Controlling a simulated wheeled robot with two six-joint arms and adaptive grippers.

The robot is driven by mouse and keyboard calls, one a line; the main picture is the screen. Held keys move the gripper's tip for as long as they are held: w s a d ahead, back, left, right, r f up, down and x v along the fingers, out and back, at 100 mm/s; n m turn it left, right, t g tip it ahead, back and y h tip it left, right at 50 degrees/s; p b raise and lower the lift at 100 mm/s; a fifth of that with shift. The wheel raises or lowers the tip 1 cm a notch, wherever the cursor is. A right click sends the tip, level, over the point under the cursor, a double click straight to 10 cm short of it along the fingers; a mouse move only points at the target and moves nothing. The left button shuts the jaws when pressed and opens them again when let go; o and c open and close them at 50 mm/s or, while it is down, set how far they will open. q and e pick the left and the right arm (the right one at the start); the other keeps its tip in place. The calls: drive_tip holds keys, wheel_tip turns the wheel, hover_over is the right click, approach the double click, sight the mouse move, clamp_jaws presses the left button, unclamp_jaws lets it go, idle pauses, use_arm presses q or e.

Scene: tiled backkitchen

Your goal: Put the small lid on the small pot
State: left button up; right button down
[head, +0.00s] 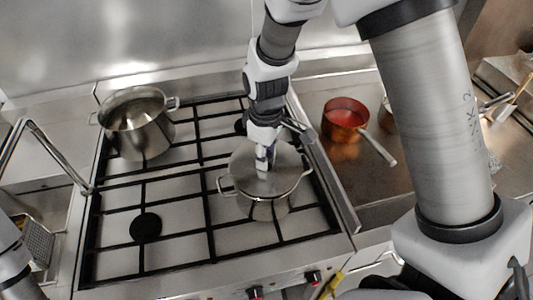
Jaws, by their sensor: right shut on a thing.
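A steel pot (264,209) with two side handles stands on the front right of the hob. A flat round steel lid (287,176) is over its mouth. My right gripper (265,160) points down at the lid's middle and is shut on the lid's knob, which the fingers hide. I cannot tell whether the lid rests fully on the rim. A second steel pot (140,136), open at the top, stands at the back left of the hob. My left arm shows only at the lower left edge; its gripper is out of view.
The hob (203,244) has black grates, with bare room at its front left. A copper-red saucepan (345,114) with a long handle stands on the counter to the right. A steel rail (58,158) rises at the left. Control knobs (313,277) line the front.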

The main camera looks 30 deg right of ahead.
drive_tip(key=shift+w+d+f, duration=0.1)
drive_tip(key=shift+w+f, duration=0.1)
drive_tip(key=shift+f, duration=0.85)
drive_tip(key=shift+w, duration=0.1)
drive_tip(key=c, duration=0.8)
unclamp_jaws()
drive_tip(key=shift+r, duration=0.35)
wheel_tip(320, 180, up, 11)
drive_tip(key=shift+f+b, duration=0.1)
drive_tip(key=shift+b, duration=0.65)
drive_tip(key=shift+r, duration=0.3)
